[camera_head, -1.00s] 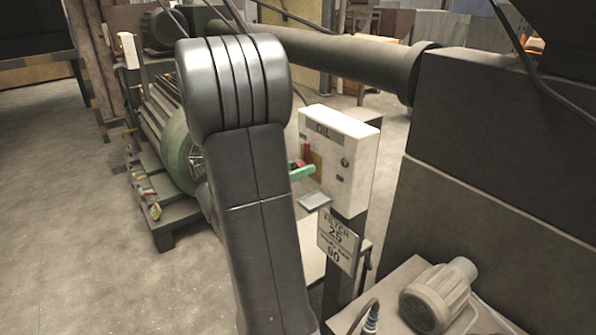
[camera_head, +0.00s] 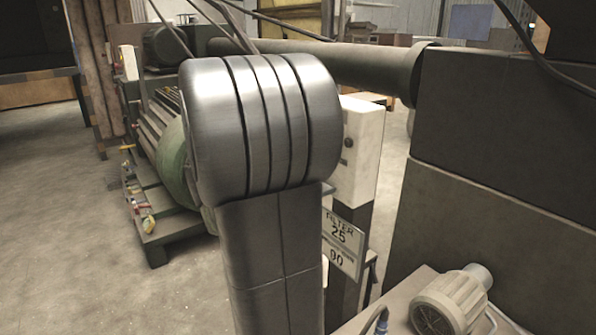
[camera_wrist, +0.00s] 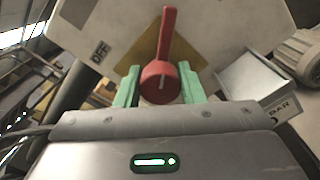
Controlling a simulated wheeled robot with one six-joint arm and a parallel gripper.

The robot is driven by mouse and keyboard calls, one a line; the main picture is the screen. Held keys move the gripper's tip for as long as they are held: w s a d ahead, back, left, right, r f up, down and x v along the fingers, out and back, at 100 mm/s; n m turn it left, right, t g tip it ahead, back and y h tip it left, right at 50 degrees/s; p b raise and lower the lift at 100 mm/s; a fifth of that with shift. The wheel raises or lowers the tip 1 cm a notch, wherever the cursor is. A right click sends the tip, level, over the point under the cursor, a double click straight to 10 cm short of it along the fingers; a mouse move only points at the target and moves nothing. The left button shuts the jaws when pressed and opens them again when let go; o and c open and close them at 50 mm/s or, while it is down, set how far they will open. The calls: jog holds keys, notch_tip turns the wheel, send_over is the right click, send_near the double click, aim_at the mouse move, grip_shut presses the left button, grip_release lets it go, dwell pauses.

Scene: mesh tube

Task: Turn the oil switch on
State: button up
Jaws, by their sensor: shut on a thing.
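The oil switch (camera_wrist: 166,45) is a red knob with a long lever, in front of a yellow-brown plate on a white box. In the wrist view its lever points up, leaning very slightly right, and a label reading "OFF" (camera_wrist: 100,51) is up and left of it. My gripper (camera_wrist: 160,82) has green fingers, one on each side of the round knob, and is shut on it. In the head view the white switch box (camera_head: 361,150) is partly covered by my arm, which hides the switch and my gripper.
A sign reading "FILTER 25" (camera_head: 343,240) hangs below the box. A small motor (camera_head: 450,303) stands at the lower right, and a large dark block (camera_head: 500,150) is to the right. A green machine (camera_head: 172,165) stands left of my arm. Open floor (camera_head: 60,220) is at the left.

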jog(key=m+b, duration=0.1)
jog(key=b, duration=0.1)
jog(key=m+b, duration=0.4)
jog(key=shift+f, duration=0.3)
jog(key=shift+r+m+b, duration=0.15)
jog(key=shift+m+b, duration=0.75)
jog(key=shift+b, duration=0.1)
jog(key=o, duration=1)
jog(key=shift+r, duration=0.1)
jog(key=p+v, duration=0.2)
jog(key=v, duration=1.2)
jog(key=shift+p, duration=0.4)
jog(key=shift+d, duration=0.15)
jog(key=b+x, duration=0.3)
jog(key=x, duration=1)
jog(key=shift+w+d, duration=0.3)
